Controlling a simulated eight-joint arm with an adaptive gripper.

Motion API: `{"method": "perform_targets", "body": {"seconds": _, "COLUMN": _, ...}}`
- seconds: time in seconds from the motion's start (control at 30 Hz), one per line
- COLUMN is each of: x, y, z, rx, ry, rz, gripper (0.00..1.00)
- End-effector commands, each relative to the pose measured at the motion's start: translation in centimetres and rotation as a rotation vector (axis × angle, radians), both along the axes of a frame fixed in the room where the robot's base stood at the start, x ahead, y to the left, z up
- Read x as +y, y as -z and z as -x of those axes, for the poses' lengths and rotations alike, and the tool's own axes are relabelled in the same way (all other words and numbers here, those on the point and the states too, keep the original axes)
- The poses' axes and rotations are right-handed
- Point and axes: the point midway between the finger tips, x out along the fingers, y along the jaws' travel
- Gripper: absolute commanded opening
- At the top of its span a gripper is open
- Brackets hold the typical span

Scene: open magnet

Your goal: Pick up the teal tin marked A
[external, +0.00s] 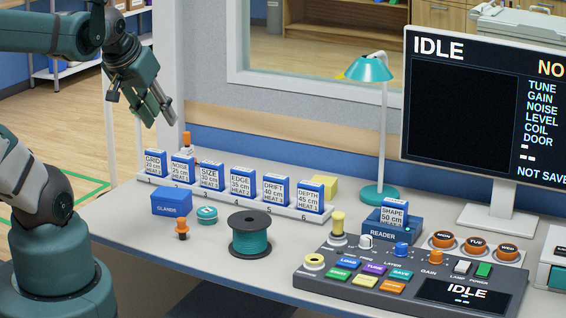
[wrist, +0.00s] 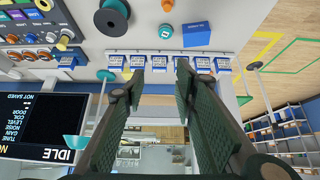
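The teal tin (external: 207,214) is small and round with a pale patch on its lid; I cannot read the letter. It sits on the grey desk between the blue GLANDS box and the spool, just behind an orange-topped peg. In the wrist view, which is upside down, the tin (wrist: 165,32) shows beside the blue box, beyond the row of cards. My gripper (external: 141,103) is raised in the air at the upper left, well above and apart from the tin. Its two fingers (wrist: 158,82) are spread apart with nothing between them.
The blue GLANDS box (external: 171,202), orange peg (external: 182,230) and teal wire spool (external: 250,235) stand close around the tin. Behind it is a rack of upright blue cards (external: 240,186). A teal lamp (external: 380,192), reader (external: 384,228) and control panel (external: 410,279) are on the right.

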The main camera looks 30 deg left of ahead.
Motion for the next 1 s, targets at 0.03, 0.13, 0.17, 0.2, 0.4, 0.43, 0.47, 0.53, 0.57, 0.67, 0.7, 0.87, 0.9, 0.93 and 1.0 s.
{"method": "perform_targets", "body": {"seconds": 0.03, "x": 0.00, "y": 0.00, "z": 0.00, "rx": 0.000, "ry": 0.000, "rz": 0.000, "gripper": 0.28}}
{"method": "perform_targets", "body": {"seconds": 0.13, "x": 0.00, "y": 0.00, "z": 0.00, "rx": 0.000, "ry": 0.000, "rz": 0.000, "gripper": 0.28}}
{"method": "perform_targets", "body": {"seconds": 0.17, "x": 0.00, "y": 0.00, "z": 0.00, "rx": 0.000, "ry": 0.000, "rz": 0.000, "gripper": 0.28}}
{"method": "perform_targets", "body": {"seconds": 0.2, "x": 0.00, "y": 0.00, "z": 0.00, "rx": 0.000, "ry": 0.000, "rz": 0.000, "gripper": 0.28}}
{"method": "perform_targets", "body": {"seconds": 0.4, "x": 0.00, "y": 0.00, "z": 0.00, "rx": 0.000, "ry": 0.000, "rz": 0.000, "gripper": 0.28}}
{"method": "perform_targets", "body": {"seconds": 0.43, "x": 0.00, "y": 0.00, "z": 0.00, "rx": 0.000, "ry": 0.000, "rz": 0.000, "gripper": 0.28}}
{"method": "perform_targets", "body": {"seconds": 0.47, "x": 0.00, "y": 0.00, "z": 0.00, "rx": 0.000, "ry": 0.000, "rz": 0.000, "gripper": 0.28}}
{"method": "perform_targets", "body": {"seconds": 0.53, "x": 0.00, "y": 0.00, "z": 0.00, "rx": 0.000, "ry": 0.000, "rz": 0.000, "gripper": 0.36}}
{"method": "perform_targets", "body": {"seconds": 0.57, "x": 0.00, "y": 0.00, "z": 0.00, "rx": 0.000, "ry": 0.000, "rz": 0.000, "gripper": 0.40}}
{"method": "perform_targets", "body": {"seconds": 0.67, "x": 0.00, "y": 0.00, "z": 0.00, "rx": 0.000, "ry": 0.000, "rz": 0.000, "gripper": 0.50}}
{"method": "perform_targets", "body": {"seconds": 0.7, "x": 0.00, "y": 0.00, "z": 0.00, "rx": 0.000, "ry": 0.000, "rz": 0.000, "gripper": 0.50}}
{"method": "perform_targets", "body": {"seconds": 0.87, "x": 0.00, "y": 0.00, "z": 0.00, "rx": 0.000, "ry": 0.000, "rz": 0.000, "gripper": 0.50}}
{"method": "perform_targets", "body": {"seconds": 0.9, "x": 0.01, "y": 0.00, "z": 0.00, "rx": 0.000, "ry": 0.000, "rz": 0.000, "gripper": 0.50}}
{"method": "perform_targets", "body": {"seconds": 0.93, "x": 0.01, "y": 0.01, "z": -0.01, "rx": 0.000, "ry": 0.000, "rz": 0.000, "gripper": 0.50}}
{"method": "perform_targets", "body": {"seconds": 1.0, "x": 0.01, "y": 0.01, "z": -0.06, "rx": 0.001, "ry": -0.002, "rz": 0.002, "gripper": 0.50}}
